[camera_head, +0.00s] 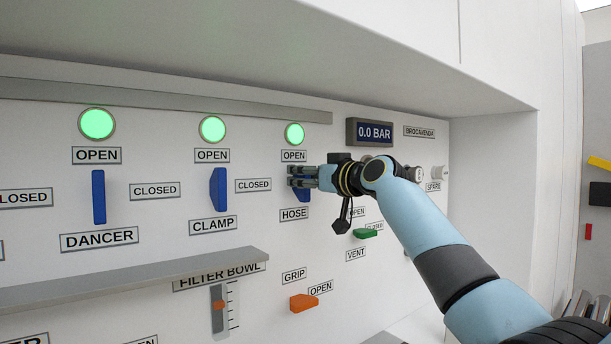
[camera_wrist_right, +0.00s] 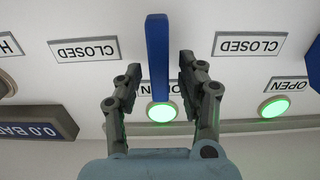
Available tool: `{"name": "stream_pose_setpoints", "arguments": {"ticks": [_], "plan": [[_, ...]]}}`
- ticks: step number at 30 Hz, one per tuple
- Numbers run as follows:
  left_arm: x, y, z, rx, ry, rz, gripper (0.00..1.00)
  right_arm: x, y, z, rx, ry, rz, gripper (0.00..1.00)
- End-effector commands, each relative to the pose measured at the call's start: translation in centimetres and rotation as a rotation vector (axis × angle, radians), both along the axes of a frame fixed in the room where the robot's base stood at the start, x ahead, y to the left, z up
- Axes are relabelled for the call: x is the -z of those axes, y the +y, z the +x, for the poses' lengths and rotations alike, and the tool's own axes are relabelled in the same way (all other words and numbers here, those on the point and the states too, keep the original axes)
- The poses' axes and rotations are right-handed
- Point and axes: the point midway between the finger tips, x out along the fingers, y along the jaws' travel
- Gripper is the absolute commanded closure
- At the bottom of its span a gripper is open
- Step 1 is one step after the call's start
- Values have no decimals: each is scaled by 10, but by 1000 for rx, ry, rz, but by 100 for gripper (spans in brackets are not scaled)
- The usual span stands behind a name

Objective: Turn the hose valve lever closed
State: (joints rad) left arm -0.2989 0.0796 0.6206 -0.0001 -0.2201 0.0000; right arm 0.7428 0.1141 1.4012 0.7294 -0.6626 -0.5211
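The hose valve lever is a blue bar (camera_head: 302,195) above the HOSE label (camera_head: 294,214) in the head view, mostly hidden by my right gripper (camera_head: 304,177). In the right wrist view, which is upside down, the lever (camera_wrist_right: 157,55) stands upright in line with its OPEN label and lit green lamp (camera_wrist_right: 161,111). My right gripper (camera_wrist_right: 161,72) has one finger on each side of the lever, with a visible gap on both sides. A CLOSED label (camera_wrist_right: 83,49) sits beside the lever. My left gripper is not in view.
Blue clamp (camera_head: 218,190) and dancer (camera_head: 99,197) levers stand to the left, under green lamps. A green vent lever (camera_head: 365,233), a black knob (camera_head: 341,226) and an orange grip lever (camera_head: 304,302) are lower. A grey ledge (camera_head: 130,279) juts out lower left; an overhang is above.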

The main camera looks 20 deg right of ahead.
Motion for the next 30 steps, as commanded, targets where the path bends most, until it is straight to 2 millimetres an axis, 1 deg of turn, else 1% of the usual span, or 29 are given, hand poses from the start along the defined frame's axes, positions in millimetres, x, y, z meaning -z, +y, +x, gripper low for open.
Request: {"name": "stream_pose_setpoints", "arguments": {"ticks": [5, 6, 15, 25, 30], "plan": [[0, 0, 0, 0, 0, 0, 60, 0, 0, 0, 0, 0, 0, 61], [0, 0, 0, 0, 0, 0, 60, 0, 0, 0, 0, 0, 0, 62], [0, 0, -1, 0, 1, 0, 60, 0, 0, 0, 1, 0, 0, 100], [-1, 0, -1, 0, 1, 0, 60, 0, -1, 0, 0, 5, 15, 100], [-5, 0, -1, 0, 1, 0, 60, -1, -2, 1, 0, 27, 73, 100]]}}
